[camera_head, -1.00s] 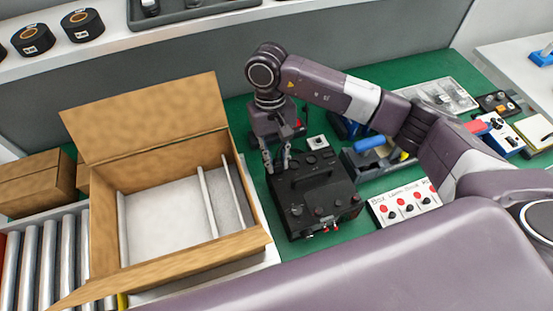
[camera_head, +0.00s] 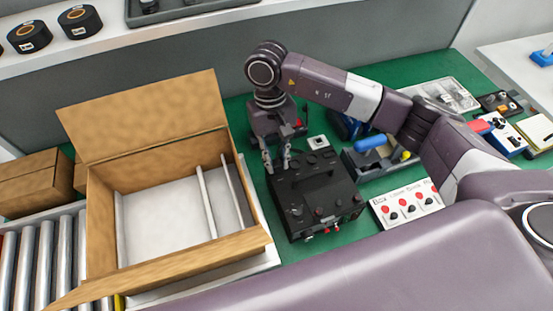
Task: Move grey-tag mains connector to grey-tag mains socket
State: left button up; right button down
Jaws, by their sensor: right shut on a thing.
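A black coder box (camera_head: 315,198) with knobs on top and red parts on its front edge stands on the green bench mat. My right gripper (camera_head: 277,165) points down at the back left corner of this box. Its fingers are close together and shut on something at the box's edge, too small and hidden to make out. The grey-tag mains connector and the grey-tag mains socket cannot be told apart from the dark box at this size. My left gripper is not in view.
A white panel with red and black knobs (camera_head: 407,203) lies to the right. A tool tray (camera_head: 375,160) with a blue-handled tool lies behind it.

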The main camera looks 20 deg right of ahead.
jog(key=shift+f, duration=0.2)
jog(key=c, duration=1.7)
grip_release()
